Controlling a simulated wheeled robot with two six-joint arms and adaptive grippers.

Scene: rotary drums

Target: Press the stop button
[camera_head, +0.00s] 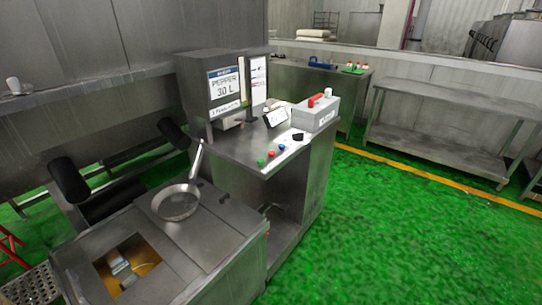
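A row of small round buttons sits on the steel top of the control cabinet (245,152): a green one (260,162) at the near left, a red one (271,154) in the middle and a blue one (281,147) at the far right. No stop label is readable on them. A dark object (297,136) lies beside the blue button. Neither of my grippers is in view, and nothing touches the buttons.
A metal pan (178,201) with a raised handle rests on the steel unit at the near left, beside an opening with orange-brown contents (140,260). A grey box (315,113) and a tilted white display (277,116) stand behind the buttons. Green floor (400,230) is clear at right.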

